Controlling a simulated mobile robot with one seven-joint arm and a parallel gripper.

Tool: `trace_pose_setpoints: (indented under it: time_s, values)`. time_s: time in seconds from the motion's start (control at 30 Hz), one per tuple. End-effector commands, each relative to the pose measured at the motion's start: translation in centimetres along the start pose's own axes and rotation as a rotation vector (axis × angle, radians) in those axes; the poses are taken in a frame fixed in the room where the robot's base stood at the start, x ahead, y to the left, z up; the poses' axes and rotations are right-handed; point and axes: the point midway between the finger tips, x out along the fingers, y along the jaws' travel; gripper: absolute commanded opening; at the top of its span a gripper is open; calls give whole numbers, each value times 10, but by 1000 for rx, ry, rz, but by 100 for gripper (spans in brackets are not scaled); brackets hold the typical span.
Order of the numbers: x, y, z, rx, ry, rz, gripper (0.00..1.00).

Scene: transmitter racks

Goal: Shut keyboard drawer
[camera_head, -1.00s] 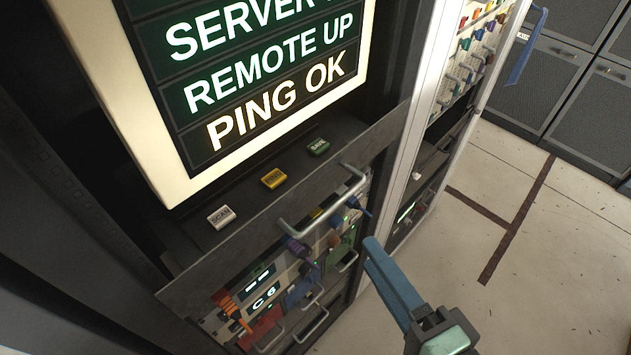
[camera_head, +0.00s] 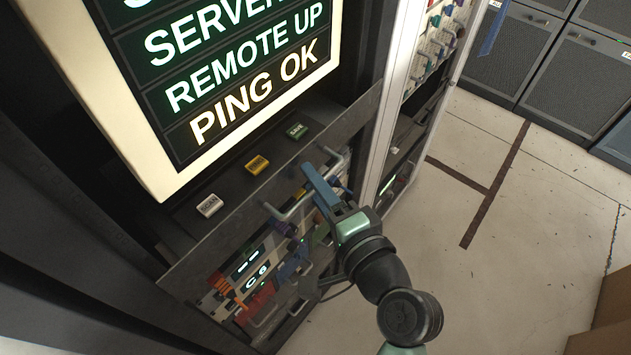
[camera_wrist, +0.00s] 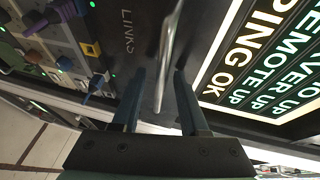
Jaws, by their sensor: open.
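The keyboard drawer (camera_head: 232,222) sticks out below the lit screen, its top with a white, a yellow and a green key uncovered. A silver bar handle (camera_head: 335,165) is on its dark front panel. My gripper (camera_head: 318,185) is at the handle, with one blue finger across it in the head view. In the wrist view my gripper (camera_wrist: 160,80) is open, and the handle (camera_wrist: 166,45) runs between its two fingers. I cannot tell whether either finger touches the handle. My wrist hides part of the panel and rack below.
The screen (camera_head: 235,80) stands just above the drawer. Cables, plugs and smaller handles fill the rack unit (camera_head: 250,280) below. Another rack (camera_head: 425,60) stands to the right. The pale floor (camera_head: 530,220) is open there, with a brown box (camera_head: 610,320) at the lower right edge.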

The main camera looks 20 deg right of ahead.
Motion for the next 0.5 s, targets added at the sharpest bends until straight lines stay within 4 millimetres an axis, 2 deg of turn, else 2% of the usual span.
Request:
trace_pose_setpoints:
  time_s: [0.07, 0.2, 0.3, 0.5]
  values:
    - [0, 0, 0, 0, 0, 0, 40]
    - [0, 0, 0, 0, 0, 0, 15]
    - [0, 0, 0, 1, 0, 0, 0]
    - [0, 0, 0, 1, 0, 0, 0]
